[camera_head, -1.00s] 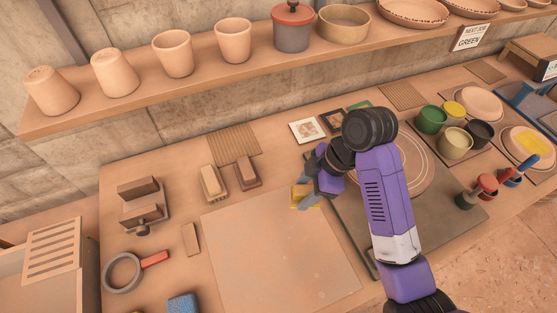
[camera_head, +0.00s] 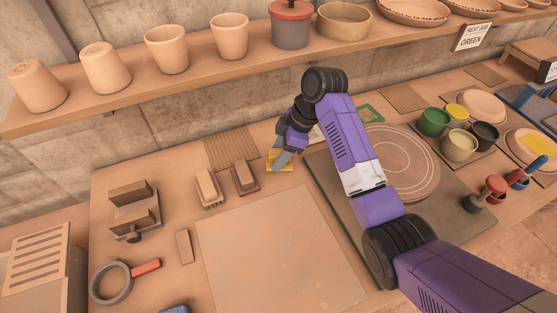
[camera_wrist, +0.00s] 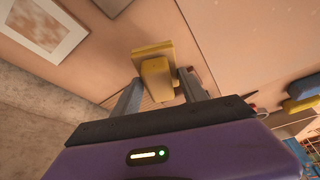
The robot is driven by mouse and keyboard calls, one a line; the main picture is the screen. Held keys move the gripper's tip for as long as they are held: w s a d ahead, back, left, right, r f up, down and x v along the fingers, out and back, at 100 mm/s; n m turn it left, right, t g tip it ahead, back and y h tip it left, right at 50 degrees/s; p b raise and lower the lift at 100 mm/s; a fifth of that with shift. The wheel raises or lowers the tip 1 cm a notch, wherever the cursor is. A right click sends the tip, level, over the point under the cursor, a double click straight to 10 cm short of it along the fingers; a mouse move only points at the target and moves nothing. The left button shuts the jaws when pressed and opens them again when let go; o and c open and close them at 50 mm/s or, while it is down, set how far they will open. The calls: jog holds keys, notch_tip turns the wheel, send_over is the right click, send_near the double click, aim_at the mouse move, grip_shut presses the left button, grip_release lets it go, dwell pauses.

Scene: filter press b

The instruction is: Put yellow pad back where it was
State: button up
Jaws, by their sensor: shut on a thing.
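The yellow pad (camera_head: 281,166) is a small yellow block with a raised grip on a flat plate. My gripper (camera_head: 280,155) holds it near the back of the bench, right of two brown handled blocks (camera_head: 208,188) (camera_head: 245,178). In the wrist view the raised grip of the yellow pad (camera_wrist: 155,68) sits between the two fingers of my gripper (camera_wrist: 160,88), which are shut on it. I cannot tell whether the pad touches the bench top. My wrist hides part of the area behind it.
A ribbed mat (camera_head: 232,148) lies behind the brown blocks. A pale square board (camera_head: 280,245) lies in front, bare. A round wheel on a dark slab (camera_head: 330,205) is to the right under my arm. A shelf (camera_head: 200,82) with pots runs above the back.

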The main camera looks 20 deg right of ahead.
notch_tip(320, 180, down, 3)
jog(key=shift+f+p, duration=0.2)
jog(key=shift+p, duration=0.15)
jog(key=shift+w+f, duration=0.1)
jog(key=shift+f, duration=0.05)
jog(key=shift+w+f, duration=0.1)
jog(key=shift+f, duration=0.1)
jog(key=shift+f, duration=0.2)
jog(key=o, duration=1.2)
jog(key=shift+r, duration=0.1)
jog(key=b+v, duration=0.1)
jog(key=v, duration=1.1)
jog(key=shift+r, duration=0.1)
